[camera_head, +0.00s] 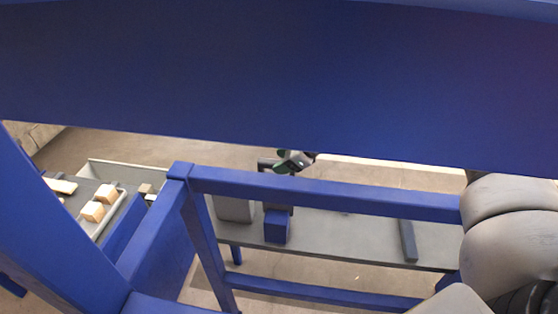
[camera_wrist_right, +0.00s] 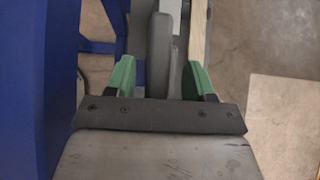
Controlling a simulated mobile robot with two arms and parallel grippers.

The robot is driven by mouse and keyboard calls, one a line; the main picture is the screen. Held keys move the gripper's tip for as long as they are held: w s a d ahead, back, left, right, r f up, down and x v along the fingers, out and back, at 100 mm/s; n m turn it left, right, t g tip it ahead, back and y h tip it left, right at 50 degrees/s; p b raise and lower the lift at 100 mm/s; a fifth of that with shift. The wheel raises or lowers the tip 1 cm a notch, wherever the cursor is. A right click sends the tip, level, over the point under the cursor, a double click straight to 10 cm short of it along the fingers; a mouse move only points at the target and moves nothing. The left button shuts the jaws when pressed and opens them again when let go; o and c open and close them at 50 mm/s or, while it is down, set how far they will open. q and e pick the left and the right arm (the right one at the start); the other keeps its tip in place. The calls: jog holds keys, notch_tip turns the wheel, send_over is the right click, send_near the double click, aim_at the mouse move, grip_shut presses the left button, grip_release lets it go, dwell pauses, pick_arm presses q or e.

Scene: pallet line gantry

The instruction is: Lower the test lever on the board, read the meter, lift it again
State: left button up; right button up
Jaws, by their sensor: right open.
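My right gripper (camera_head: 295,162) shows small and partly hidden under the large blue beam in the head view. In the right wrist view its green fingers (camera_wrist_right: 160,64) are apart. A pale wooden strip (camera_wrist_right: 198,32) shows by the right finger. I cannot tell whether the fingers touch either, or whether the bar is the test lever. I cannot make out the board or the meter. My left gripper is not in view.
The blue beam (camera_head: 280,75) covers the top of the head view. A blue frame (camera_head: 325,193) stands before a grey surface (camera_head: 345,230) with a blue block (camera_head: 277,226) and a dark bar (camera_head: 408,241). Wooden blocks (camera_head: 93,211) lie at left.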

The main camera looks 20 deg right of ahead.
jog(key=shift+w+a+f, duration=0.25)
jog(key=shift+a+f, duration=0.2)
jog(key=shift+f, duration=0.05)
grip_shut()
jog(key=shift+w+d+y+b, duration=0.1)
jog(key=shift+w+y+b, duration=0.2)
jog(key=shift+w+b, duration=0.15)
jog(key=w+d+g+b, duration=0.1)
jog(key=w+d+b, duration=0.4)
jog(key=b, duration=0.8)
jog(key=shift+w+f+m, duration=0.2)
jog(key=shift+w+m, duration=0.1)
jog(key=shift+w, duration=0.75)
jog(key=shift+d, duration=0.15)
